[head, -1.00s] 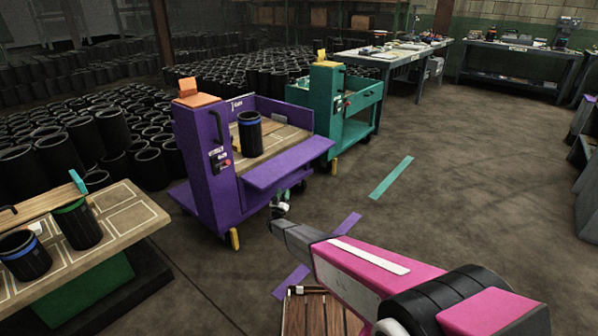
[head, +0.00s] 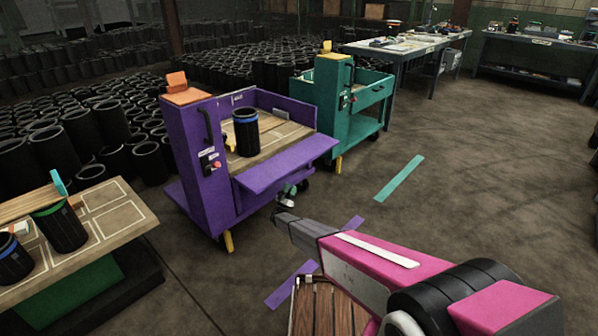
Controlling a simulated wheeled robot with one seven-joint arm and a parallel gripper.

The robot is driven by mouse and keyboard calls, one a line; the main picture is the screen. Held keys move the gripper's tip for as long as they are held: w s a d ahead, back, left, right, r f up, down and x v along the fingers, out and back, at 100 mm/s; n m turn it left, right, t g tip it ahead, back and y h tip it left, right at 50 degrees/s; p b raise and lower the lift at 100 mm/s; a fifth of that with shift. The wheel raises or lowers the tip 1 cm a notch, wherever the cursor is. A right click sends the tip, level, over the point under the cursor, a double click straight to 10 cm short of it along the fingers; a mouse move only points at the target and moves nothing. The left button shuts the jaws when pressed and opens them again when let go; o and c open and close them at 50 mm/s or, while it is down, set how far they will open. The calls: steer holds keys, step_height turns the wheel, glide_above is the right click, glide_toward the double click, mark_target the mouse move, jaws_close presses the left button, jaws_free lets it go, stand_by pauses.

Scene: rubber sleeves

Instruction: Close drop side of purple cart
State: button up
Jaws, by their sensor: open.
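The purple cart (head: 205,165) stands left of centre with its orange-topped post on the left. Its drop side (head: 285,163) is folded down and sticks out roughly level from the deck edge towards me. A black sleeve with a blue band (head: 246,133) stands upright on the cart's wooden deck (head: 275,137). My gripper (head: 289,194) is open, small in view just below the drop side's outer edge and close to the cart's wheel. My arm partly hides it, and I cannot tell whether it touches the panel.
A teal cart (head: 330,110) stands right behind the purple one. A sleeve table (head: 125,213) is at the left, with many black sleeves behind. Purple and teal floor strips (head: 400,178) lie nearby. Workbenches (head: 540,52) stand at the back. The floor at right is clear.

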mark_target(292, 163)
steer(key=x, duration=1)
steer(key=shift+r, duration=0.1)
steer(key=shift+c, duration=0.2)
jaws_close()
